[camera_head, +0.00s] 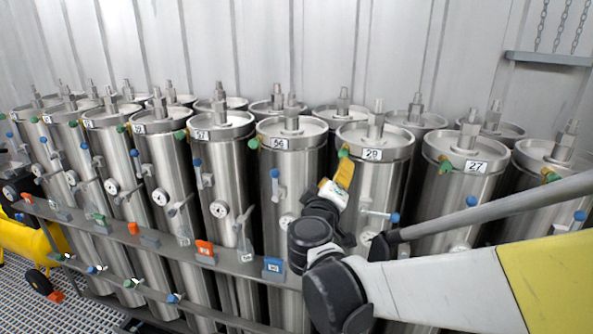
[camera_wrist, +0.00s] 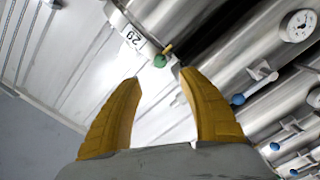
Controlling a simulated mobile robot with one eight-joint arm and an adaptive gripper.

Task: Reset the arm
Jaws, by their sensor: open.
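My gripper (camera_head: 340,182) has yellow fingers and is raised in front of the row of steel vessels, close to the vessel labelled 29 (camera_head: 377,178). In the wrist view my gripper (camera_wrist: 158,75) is open, with its two curved yellow fingers apart and nothing between them. Past the fingertips are a green knob (camera_wrist: 160,61) and the white label 29 (camera_wrist: 133,38). My arm reaches in from the lower right of the head view, bent at dark joints.
Several steel vessels stand in rows, with labels such as 56 (camera_head: 279,143) and 27 (camera_head: 476,166), gauges and blue-handled valves. A grey rail (camera_head: 185,247) with orange and blue tags runs before them. A yellow machine (camera_head: 28,240) stands at the left on grating. A corrugated wall is behind.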

